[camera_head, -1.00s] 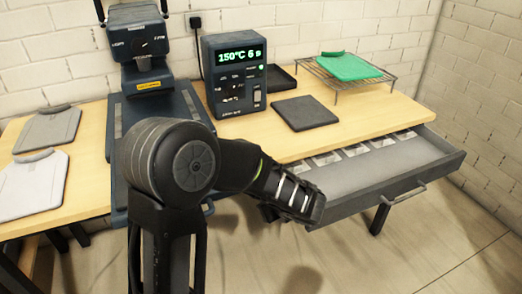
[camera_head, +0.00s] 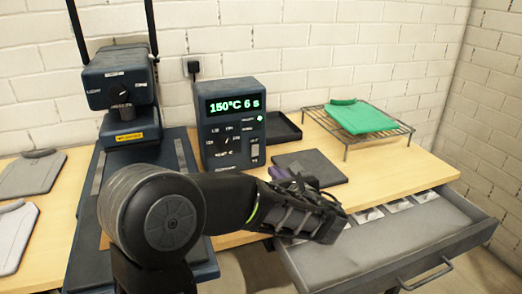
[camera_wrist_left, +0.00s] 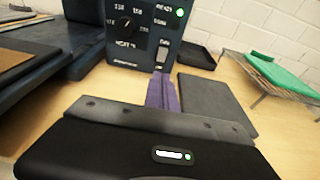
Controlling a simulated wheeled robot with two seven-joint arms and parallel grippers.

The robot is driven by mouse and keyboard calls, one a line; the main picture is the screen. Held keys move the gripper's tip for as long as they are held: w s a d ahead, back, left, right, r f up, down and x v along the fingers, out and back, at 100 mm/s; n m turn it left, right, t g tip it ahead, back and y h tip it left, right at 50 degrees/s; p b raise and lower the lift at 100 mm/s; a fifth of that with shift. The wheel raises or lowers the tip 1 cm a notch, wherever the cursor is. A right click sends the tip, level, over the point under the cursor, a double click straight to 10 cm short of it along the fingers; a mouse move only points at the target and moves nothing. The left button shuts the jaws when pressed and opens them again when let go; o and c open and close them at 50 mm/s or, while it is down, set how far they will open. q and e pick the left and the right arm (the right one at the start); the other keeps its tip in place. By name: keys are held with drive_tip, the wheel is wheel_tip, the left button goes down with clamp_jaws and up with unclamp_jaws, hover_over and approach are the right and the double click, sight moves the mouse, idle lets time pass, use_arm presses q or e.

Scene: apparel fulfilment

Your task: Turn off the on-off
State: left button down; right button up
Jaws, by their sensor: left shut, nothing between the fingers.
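The dark blue control box (camera_head: 212,170) stands on the table with a lit display reading 150°C 6 s. Its pale rocker switch (camera_head: 254,153) is at the lower right of the front panel, below a lit green lamp (camera_head: 259,118). In the left wrist view the rocker switch (camera_wrist_left: 162,53) shows just beyond my purple fingertips. My left gripper (camera_head: 279,173) is shut and empty, in front of the box and a little right of it, pointing at the panel. In the left wrist view the shut fingers (camera_wrist_left: 162,88) line up below the switch; I cannot tell whether they touch it. My right gripper is out of view.
A heat press (camera_head: 122,88) stands left of the box. A dark pad (camera_head: 325,168) and a black tray (camera_head: 283,127) lie to its right. A green garment (camera_head: 362,117) rests on a wire rack (camera_head: 400,130). An open drawer (camera_head: 400,240) juts out below the table.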

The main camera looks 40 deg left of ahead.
use_arm(q)
drive_tip(key=shift+a, duration=0.5)
approach(254, 146)
drive_tip(key=w+a+f, duration=0.1)
drive_tip(key=w+a, duration=0.1)
drive_tip(key=w+a+f, duration=0.1)
drive_tip(key=a, duration=0.1)
drive_tip(key=shift+a+f, duration=0.1)
drive_tip(key=shift+f, duration=0.2)
drive_tip(key=shift+w+a+r, duration=0.1)
drive_tip(key=shift+w+a, duration=0.3)
drive_tip(key=shift+a, duration=0.15)
drive_tip(key=shift+w+a+r+h+p, duration=0.15)
drive_tip(key=shift+a+r+h+p, duration=0.25)
drive_tip(key=shift+p, duration=0.75)
drive_tip(key=shift+d+f+b, duration=0.2)
drive_tip(key=shift+f+b, duration=0.1)
drive_tip(key=shift+b, duration=0.15)
drive_tip(key=shift+d, duration=0.1)
